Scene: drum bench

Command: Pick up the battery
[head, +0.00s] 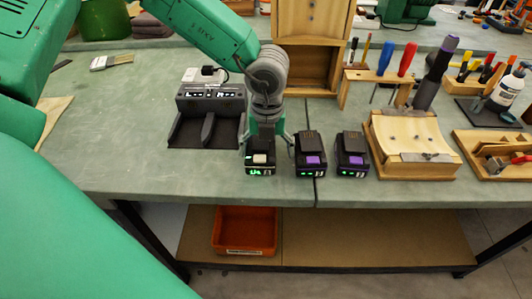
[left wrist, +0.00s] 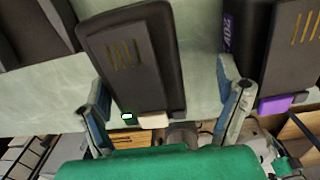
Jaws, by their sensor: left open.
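Three dark batteries stand in a row near the bench's front edge in the head view. The left battery (head: 260,166) has a pale button and a green display, and it also shows in the left wrist view (left wrist: 135,60). The middle battery (head: 309,158) and the right battery (head: 351,157) have purple buttons. My left gripper (head: 266,145) is open over the left battery. In the left wrist view its fingers (left wrist: 165,110) stand on either side of that battery, with gaps visible. My right gripper is not in view.
A dark charger dock (head: 207,115) stands behind and left of the batteries. A wooden block fixture (head: 412,145) is at the right, beside a tool rack (head: 372,77). An orange bin (head: 245,230) sits on the shelf below. The bench left of the dock is mostly clear.

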